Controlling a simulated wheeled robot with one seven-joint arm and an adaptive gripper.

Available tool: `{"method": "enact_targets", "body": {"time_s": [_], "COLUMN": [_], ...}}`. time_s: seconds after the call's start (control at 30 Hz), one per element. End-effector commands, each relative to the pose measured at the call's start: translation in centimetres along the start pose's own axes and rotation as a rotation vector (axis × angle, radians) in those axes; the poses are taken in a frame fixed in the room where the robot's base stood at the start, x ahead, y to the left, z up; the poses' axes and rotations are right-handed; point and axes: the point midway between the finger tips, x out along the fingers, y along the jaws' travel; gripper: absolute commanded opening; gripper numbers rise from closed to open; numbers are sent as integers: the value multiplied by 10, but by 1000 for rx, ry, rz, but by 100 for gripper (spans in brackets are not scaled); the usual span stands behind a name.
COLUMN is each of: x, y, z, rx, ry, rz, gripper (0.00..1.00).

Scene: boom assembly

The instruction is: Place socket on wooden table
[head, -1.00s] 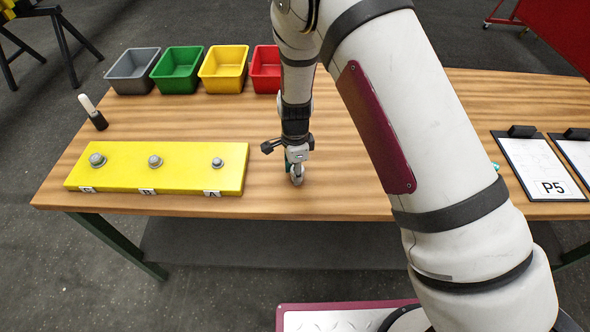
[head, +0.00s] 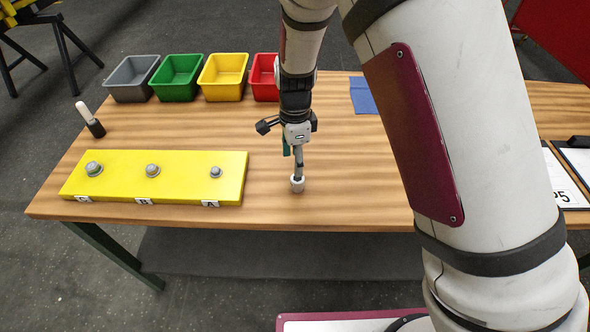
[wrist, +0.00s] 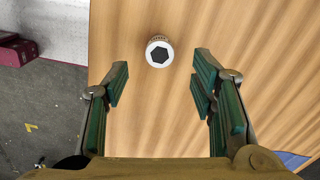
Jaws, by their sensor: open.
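The socket (head: 297,184) is a small grey metal cylinder standing upright on the wooden table (head: 330,190), near its front edge. In the wrist view the socket (wrist: 159,52) shows its hexagonal opening, just beyond and between the fingertips. My gripper (head: 298,158) hangs over the socket in the head view, and its fingers partly overlap there. In the wrist view my gripper (wrist: 158,75) is open, with green finger pads apart on either side and nothing between them. The head view does not show clearly how far the fingertips are from the socket.
A yellow board (head: 120,180) with grey fittings lies to the left. Grey (head: 131,95), green (head: 176,95), yellow (head: 222,93) and red (head: 264,93) bins stand at the back. A blue sheet (head: 364,100) and a black-and-white marker-like object (head: 96,128) are on the table. Clear wood surrounds the socket.

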Motion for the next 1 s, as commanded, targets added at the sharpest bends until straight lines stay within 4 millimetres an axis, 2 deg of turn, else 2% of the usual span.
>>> {"method": "enact_targets", "body": {"time_s": [0.2, 0.47, 0.57, 0.67, 0.77, 0.9, 1.0], "x": [-25, -31, -42, -68, -105, -159, -191], "y": [0, 0, 2, 8, 21, 48, 72], "z": [0, -1, -4, -13, -27, -50, -64], "rx": [-2, -1, -21, -84, -188, -364, -493], "ry": [0, 0, -10, -33, -59, -71, -59], "rz": [-1, 0, -10, -35, -76, -150, -203], "gripper": [52, 52, 52, 52, 52, 52, 52]}}
